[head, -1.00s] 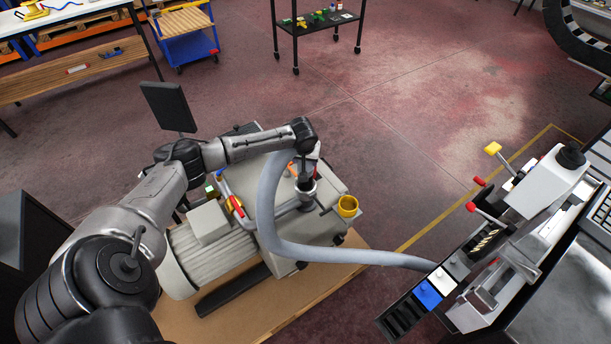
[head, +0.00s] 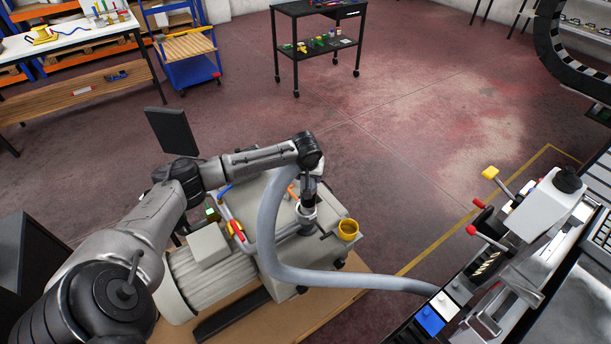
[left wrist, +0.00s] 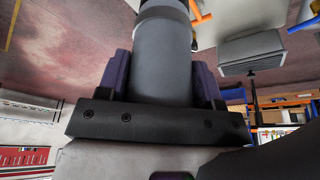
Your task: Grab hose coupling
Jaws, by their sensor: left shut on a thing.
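The hose coupling (left wrist: 163,62) is a grey cylinder that fills the middle of the left wrist view, with a dark ring at its far end. My left gripper (left wrist: 163,80) is shut on it, with a purple-padded finger against each side. In the head view my left gripper (head: 308,190) points down over the pump unit (head: 330,210), at the grey ring-shaped fitting where the coupling sits. A thick grey hose (head: 268,235) loops beside it and runs right to the machine. Whether the coupling is still seated in the fitting is hidden. My right gripper is not in view.
The pump unit stands on a brown board (head: 290,315). A machine with red-knobbed levers (head: 487,233) stands at the right. Open floor (head: 400,130) lies behind, with a black cart (head: 318,55) farther back.

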